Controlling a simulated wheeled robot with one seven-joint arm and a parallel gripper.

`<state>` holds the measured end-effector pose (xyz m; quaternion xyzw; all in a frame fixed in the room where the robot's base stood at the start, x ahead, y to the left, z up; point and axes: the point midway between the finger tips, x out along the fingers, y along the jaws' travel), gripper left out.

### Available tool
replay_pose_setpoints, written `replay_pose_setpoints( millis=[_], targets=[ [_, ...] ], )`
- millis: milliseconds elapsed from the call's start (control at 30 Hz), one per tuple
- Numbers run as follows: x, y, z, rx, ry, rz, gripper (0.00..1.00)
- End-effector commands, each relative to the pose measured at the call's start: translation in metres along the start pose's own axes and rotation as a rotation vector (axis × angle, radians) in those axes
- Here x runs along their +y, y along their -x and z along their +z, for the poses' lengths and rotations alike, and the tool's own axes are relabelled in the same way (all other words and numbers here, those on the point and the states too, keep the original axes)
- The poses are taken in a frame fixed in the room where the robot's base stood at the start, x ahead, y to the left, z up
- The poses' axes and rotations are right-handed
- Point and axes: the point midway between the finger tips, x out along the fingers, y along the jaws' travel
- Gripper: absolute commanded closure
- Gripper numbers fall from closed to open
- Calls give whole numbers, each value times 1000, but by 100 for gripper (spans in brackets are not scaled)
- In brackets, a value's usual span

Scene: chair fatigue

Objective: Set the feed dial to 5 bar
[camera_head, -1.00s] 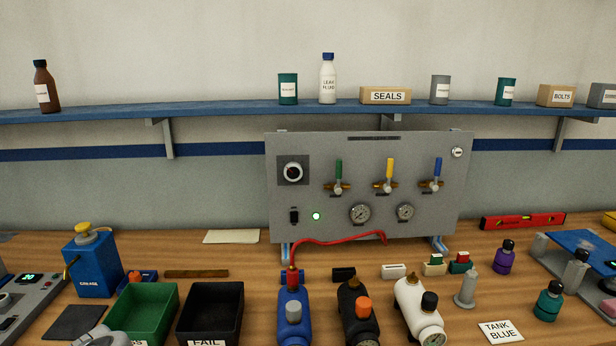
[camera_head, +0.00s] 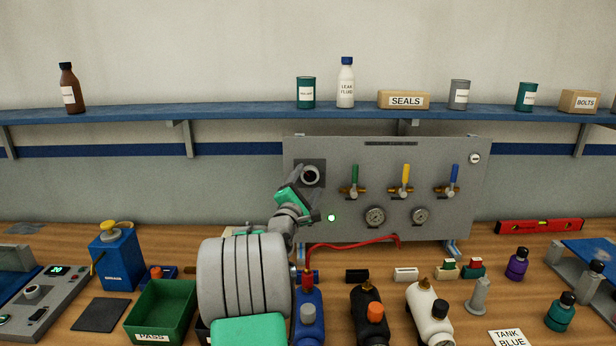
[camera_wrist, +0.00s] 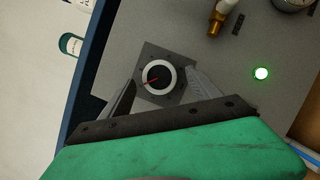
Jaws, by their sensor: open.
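The feed dial (camera_head: 311,174) is a round black knob with a white ring on a dark square plate, at the upper left of the grey panel (camera_head: 365,212). In the wrist view the dial (camera_wrist: 160,70) shows a red pointer aimed to the lower left; its scale marks are too small to read. My gripper (camera_head: 304,187) is in front of the dial and partly covers its plate. In the wrist view my gripper (camera_wrist: 161,78) is open, with one finger on each side of the dial and nothing held. Whether the fingers touch the dial, I cannot tell.
A lit green lamp (camera_head: 332,218), several valve levers and two gauges (camera_head: 375,217) are on the panel right of the dial. A blue shelf (camera_head: 240,110) runs above. Tanks, a red hose (camera_head: 350,242) and a green bin (camera_head: 160,312) are on the bench below.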

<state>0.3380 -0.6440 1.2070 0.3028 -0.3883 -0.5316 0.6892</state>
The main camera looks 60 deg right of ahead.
Motion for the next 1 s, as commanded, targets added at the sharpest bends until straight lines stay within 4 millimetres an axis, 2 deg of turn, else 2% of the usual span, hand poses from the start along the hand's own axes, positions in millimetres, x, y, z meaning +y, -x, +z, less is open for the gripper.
replay_pose_setpoints(
  millis=[100, 367, 1000],
  targets=[
    [0, -12, 0, 1, 0, -1, 28],
    [0, -14, -1, 2, -2, 0, 28],
    [0, -13, -1, 3, -2, 0, 81]
  ],
)
